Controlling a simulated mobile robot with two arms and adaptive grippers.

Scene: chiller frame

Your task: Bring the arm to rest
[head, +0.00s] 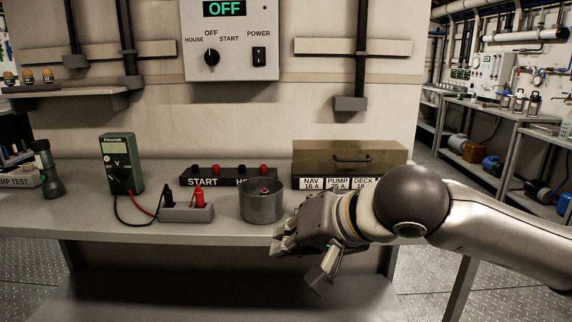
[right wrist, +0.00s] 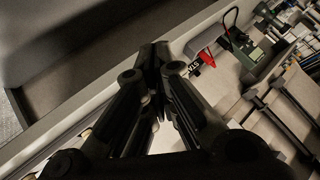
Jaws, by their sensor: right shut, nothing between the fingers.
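My right arm comes in from the right in the head view, and its gripper (head: 300,255) hangs at the front edge of the workbench (head: 100,222). In the right wrist view the fingers of this gripper (right wrist: 158,62) are together at the tips with nothing between them. A round grey metal cup (head: 261,204) stands on the bench just behind and left of the gripper; something small with red shows inside it. My left gripper is in neither view.
A multimeter (head: 122,163) with leads to a grey block (head: 186,213) stands left. A START terminal strip (head: 215,177) and a brown-lidded fuse box (head: 350,155) sit at the back. A panel (head: 230,50) reading OFF hangs above. Open floor (head: 435,270) lies right of the bench.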

